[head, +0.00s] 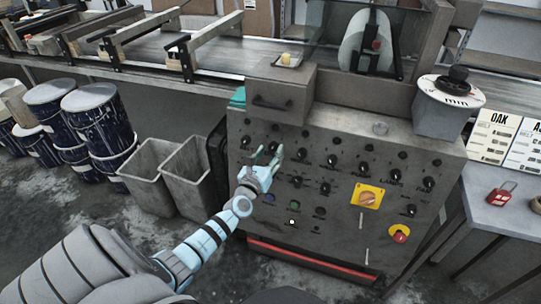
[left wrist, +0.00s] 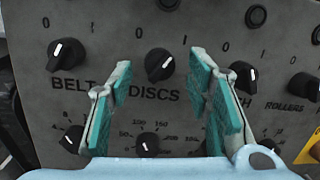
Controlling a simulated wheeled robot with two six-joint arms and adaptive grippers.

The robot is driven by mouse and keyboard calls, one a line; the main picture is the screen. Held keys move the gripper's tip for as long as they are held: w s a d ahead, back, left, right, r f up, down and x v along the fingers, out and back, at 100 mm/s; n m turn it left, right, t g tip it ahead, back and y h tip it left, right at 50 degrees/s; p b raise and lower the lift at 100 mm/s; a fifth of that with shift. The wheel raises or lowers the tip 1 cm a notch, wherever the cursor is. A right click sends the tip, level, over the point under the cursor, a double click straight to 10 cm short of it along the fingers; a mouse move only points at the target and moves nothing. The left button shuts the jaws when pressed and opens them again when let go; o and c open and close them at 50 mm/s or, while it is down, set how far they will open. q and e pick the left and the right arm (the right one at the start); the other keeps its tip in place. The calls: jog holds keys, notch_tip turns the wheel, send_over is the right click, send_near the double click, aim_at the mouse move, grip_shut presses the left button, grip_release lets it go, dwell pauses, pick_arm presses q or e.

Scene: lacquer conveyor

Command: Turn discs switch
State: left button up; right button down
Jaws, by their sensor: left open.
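The discs switch is a round black knob (left wrist: 159,65) with a white pointer line, above the printed word DISCS on the grey control panel (head: 340,215). Its pointer slants toward the upper right in the left wrist view. My left gripper (head: 267,154) is in front of the panel's upper left part. In the left wrist view the gripper (left wrist: 161,70) is open, with its teal-padded fingers on either side of the knob and nothing held. I cannot tell whether the fingers touch the knob. My right gripper is not in view.
The belt knob (left wrist: 67,53) is left of the discs knob; another switch (left wrist: 243,76) is close by the right finger. Smaller dials (left wrist: 148,144) sit below. Grey bins (head: 152,172) stand left.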

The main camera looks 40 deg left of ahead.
pick_arm(q)
jog(key=shift+w+a, duration=0.15)
jog(key=shift+w, duration=0.3)
grip_shut()
jog(key=shift+n, duration=0.5)
jog(key=shift+n+y+b, duration=0.35)
jog(key=shift+n+y, duration=0.15)
jog(key=shift+n, duration=0.6)
jog(key=n, duration=0.4)
jog(key=shift+g+y, duration=0.4)
jog(key=n, duration=0.4)
jog(key=n+g, duration=0.1)
jog(key=n, duration=0.1)
jog(key=shift+d+n+y+b, duration=0.25)
jog(key=shift+n+y+b, duration=0.05)
jog(key=shift+y+b, duration=0.1)
